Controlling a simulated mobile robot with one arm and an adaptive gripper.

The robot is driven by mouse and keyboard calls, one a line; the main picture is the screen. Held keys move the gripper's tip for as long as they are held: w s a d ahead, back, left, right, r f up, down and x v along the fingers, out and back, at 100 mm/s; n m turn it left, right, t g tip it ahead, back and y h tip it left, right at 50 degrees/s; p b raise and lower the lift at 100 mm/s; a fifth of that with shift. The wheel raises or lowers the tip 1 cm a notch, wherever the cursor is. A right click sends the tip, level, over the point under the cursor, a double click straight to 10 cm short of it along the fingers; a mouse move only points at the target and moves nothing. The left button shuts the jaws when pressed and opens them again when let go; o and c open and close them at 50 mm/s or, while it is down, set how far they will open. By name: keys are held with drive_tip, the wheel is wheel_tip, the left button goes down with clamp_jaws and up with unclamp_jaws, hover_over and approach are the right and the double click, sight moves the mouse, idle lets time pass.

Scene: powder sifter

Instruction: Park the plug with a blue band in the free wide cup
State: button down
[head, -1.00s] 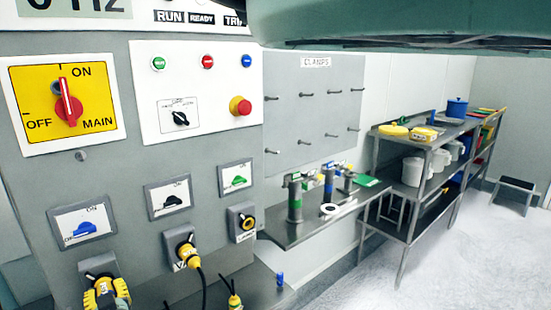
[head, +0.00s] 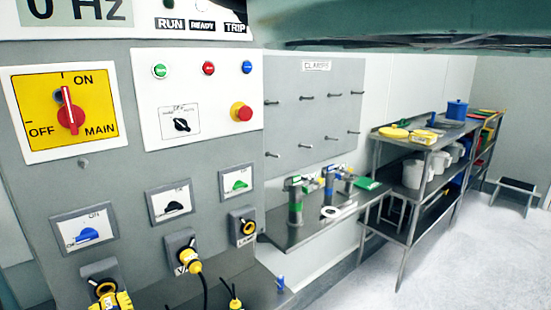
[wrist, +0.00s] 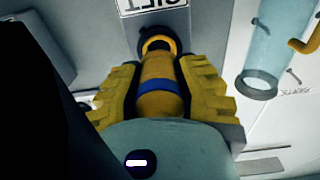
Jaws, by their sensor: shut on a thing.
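The yellow plug with a blue band (wrist: 158,97) is between the yellow fingers of my gripper (wrist: 160,88) in the wrist view. My gripper is shut on it. The plug's front end points at a dark socket with a yellow ring (wrist: 158,42); I cannot tell how wide any gap is. In the head view my gripper (head: 112,302) is at the bottom left, just below the leftmost socket (head: 103,286), whose dark opening shows. The plug cannot be made out there. I cannot identify a free wide cup in these views.
Another yellow plug (head: 190,260) with a dark cable sits in the middle socket. A yellow plug-like piece (head: 234,302) and a small blue piece (head: 281,283) stand on the grey ledge (head: 262,290) below. The right-hand socket (head: 247,226) is empty.

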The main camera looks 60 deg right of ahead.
drive_tip(key=shift+p+v, duration=0.35)
drive_tip(key=shift+v, duration=0.9)
